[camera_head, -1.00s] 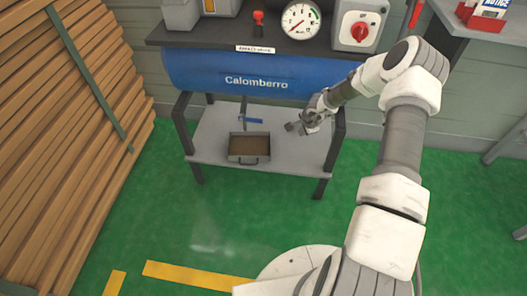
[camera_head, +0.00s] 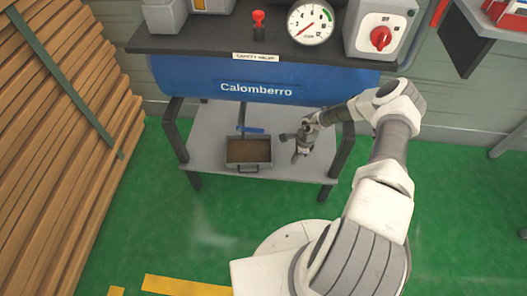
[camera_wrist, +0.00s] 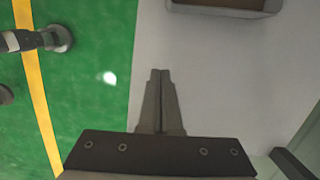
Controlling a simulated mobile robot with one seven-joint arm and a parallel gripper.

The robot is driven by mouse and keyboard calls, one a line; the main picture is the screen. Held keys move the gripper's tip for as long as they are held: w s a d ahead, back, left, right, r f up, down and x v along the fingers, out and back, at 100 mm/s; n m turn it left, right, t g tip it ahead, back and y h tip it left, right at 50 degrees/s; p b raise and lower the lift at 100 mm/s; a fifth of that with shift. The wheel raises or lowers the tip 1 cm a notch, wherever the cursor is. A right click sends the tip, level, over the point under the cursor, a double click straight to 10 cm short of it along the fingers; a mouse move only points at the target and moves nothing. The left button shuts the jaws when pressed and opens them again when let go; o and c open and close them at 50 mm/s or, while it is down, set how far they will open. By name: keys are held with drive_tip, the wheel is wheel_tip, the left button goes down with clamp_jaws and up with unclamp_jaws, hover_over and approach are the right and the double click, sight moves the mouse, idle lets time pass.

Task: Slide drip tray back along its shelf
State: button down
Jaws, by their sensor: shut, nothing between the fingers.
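The drip tray (camera_head: 232,166) is a shallow grey rectangular tray with a brown inside and a handle at its front. It sits on the grey lower shelf (camera_head: 205,128), close to the front edge. Its rim also shows at the top of the wrist view (camera_wrist: 225,13). My gripper (camera_head: 298,159) is just right of the tray over the shelf, apart from it. In the wrist view my gripper (camera_wrist: 160,72) has its fingers together and empty, with bare shelf around them.
The blue Calomberro tank (camera_head: 255,88) hangs above the shelf. A blue-handled valve on a pipe (camera_head: 250,129) stands behind the tray. Dark shelf legs (camera_head: 344,148) stand at the right side, near my arm. Green floor lies in front; stacked planks (camera_head: 60,150) stand left.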

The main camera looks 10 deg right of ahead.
drive_tip(key=w+a+b, duration=0.1)
drive_tip(key=a, duration=0.3)
drive_tip(key=w+a+b, duration=0.1)
drive_tip(key=a, duration=0.2)
drive_tip(key=a+f+b, duration=0.1)
drive_tip(key=a, duration=0.3)
drive_tip(key=shift+w+a, duration=0.35)
drive_tip(key=shift+w, duration=0.05)
drive_tip(key=shift+f+b, duration=0.25)
drive_tip(key=shift+b, duration=0.15)
drive_tip(key=shift+s+f, duration=0.1)
drive_tip(key=shift+f, duration=0.05)
